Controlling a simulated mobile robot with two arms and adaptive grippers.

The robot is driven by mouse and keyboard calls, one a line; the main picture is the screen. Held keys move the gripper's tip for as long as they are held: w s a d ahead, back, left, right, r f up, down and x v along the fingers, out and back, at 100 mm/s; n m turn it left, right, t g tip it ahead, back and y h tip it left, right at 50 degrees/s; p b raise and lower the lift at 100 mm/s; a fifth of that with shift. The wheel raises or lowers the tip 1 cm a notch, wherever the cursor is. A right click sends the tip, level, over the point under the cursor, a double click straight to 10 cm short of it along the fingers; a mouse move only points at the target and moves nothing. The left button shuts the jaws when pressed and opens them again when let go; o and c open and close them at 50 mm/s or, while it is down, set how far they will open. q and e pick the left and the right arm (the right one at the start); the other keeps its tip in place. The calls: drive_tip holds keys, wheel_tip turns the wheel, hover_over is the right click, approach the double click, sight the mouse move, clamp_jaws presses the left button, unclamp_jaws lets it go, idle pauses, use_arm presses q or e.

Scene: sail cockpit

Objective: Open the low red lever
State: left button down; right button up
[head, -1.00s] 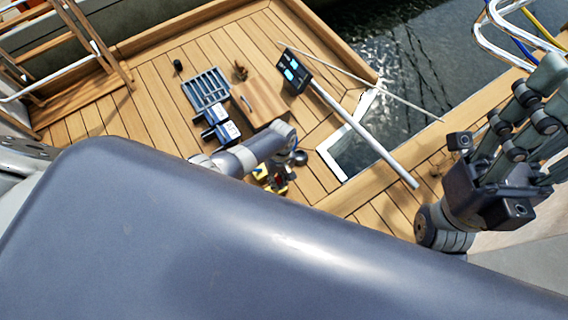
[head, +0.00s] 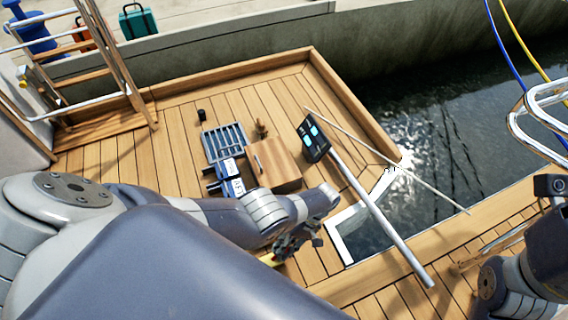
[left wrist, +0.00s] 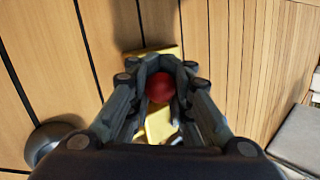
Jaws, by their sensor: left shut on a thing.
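The low red lever shows in the left wrist view as a round red knob (left wrist: 160,87) with yellow parts (left wrist: 158,125) around it. My left gripper (left wrist: 161,72) is shut on the red knob, with its fingers on both sides. In the head view my left gripper (head: 290,246) is low over the deck, mostly hidden by my own arm. A bit of yellow (head: 268,259) shows beside it; the red knob cannot be made out there. Of my right gripper, only the dark housing (head: 545,262) shows at the right edge; its fingers are out of frame.
A wooden box (head: 274,163), a grey grating (head: 225,143) and blue-white items (head: 230,178) are on the deck beyond my left gripper. A long pole with a dark panel (head: 313,138) lies to the right. A rounded grey metal object (left wrist: 52,143) is left of the knob.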

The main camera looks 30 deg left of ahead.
use_arm(q)
drive_tip(key=shift+s+f, duration=0.1)
drive_tip(key=shift+s, duration=0.05)
drive_tip(key=c, duration=1.4)
unclamp_jaws()
drive_tip(key=v, duration=1.2)
